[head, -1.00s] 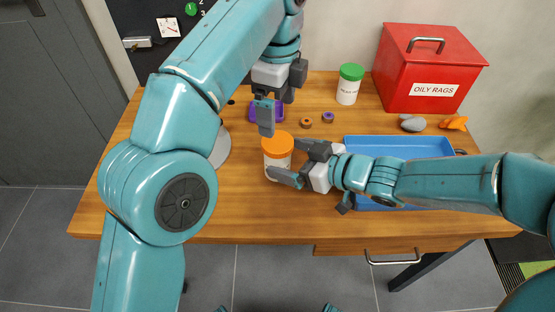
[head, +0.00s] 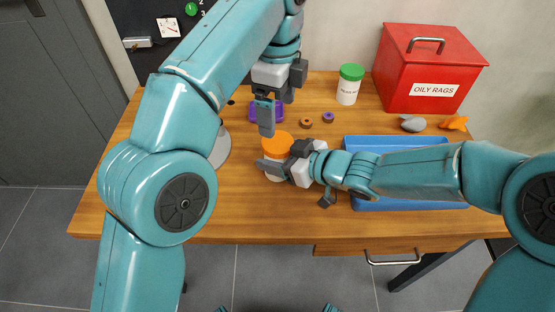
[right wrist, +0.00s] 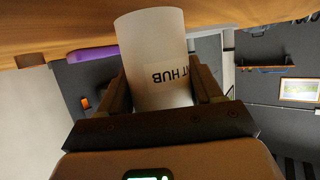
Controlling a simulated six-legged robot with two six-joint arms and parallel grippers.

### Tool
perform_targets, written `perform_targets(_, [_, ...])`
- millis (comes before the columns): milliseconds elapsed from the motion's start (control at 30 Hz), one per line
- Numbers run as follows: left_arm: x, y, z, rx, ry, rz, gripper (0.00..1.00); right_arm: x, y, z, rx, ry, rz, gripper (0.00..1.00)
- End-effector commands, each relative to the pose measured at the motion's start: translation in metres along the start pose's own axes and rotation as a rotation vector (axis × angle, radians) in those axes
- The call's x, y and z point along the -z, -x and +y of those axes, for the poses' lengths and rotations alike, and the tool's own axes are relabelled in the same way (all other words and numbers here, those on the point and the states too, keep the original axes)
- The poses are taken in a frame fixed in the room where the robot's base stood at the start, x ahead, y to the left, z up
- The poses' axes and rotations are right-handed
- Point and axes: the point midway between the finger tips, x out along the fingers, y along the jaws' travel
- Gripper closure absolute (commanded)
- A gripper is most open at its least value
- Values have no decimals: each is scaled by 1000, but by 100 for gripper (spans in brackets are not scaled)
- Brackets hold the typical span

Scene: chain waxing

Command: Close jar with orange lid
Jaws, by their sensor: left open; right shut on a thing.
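A whitish jar (head: 274,178) stands on the wooden table with the orange lid (head: 277,144) on its top; I cannot tell how tightly it sits. My right gripper (head: 277,163) reaches in from the right and is shut on the jar's body below the lid. The right wrist view shows the jar (right wrist: 160,75) between both fingers, its label upside down and partly hidden; the lid does not show there. My left gripper (head: 276,108) points down, open and empty, just behind and above the lid in the picture.
A blue tray (head: 400,141) lies to the right, under my right arm. A green-lidded jar (head: 349,84) and a red box labelled OILY RAGS (head: 430,70) stand at the back. Small brown (head: 306,123) and purple (head: 328,117) rings lie near the jar. The front table strip is clear.

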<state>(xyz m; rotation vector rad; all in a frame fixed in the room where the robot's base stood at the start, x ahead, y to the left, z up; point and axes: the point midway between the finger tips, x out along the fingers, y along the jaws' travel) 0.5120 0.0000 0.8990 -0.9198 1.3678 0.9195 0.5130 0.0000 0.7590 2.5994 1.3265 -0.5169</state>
Motion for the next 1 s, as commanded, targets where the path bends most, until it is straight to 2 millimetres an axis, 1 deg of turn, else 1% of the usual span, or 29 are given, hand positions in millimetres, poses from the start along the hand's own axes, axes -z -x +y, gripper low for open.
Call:
perform_targets(67, [0,0,0,0,37,0,8,0,0,0,0,0,0,100])
perform_targets(167, [0,0,0,0,167,0,8,0,0,0,0,0,0,100])
perform_targets(267, [0,1,0,0,387,0,8,0,0,0,0,0,0,100])
perform_targets(800, [0,4,0,0,1817,0,8,0,0,0,0,0,0,100])
perform_targets(900, [0,4,0,0,2030,-1,8,0,0,0,0,0,0,100])
perform_targets(1000, [0,4,0,0,2190,-1,8,0,0,0,0,0,0,100])
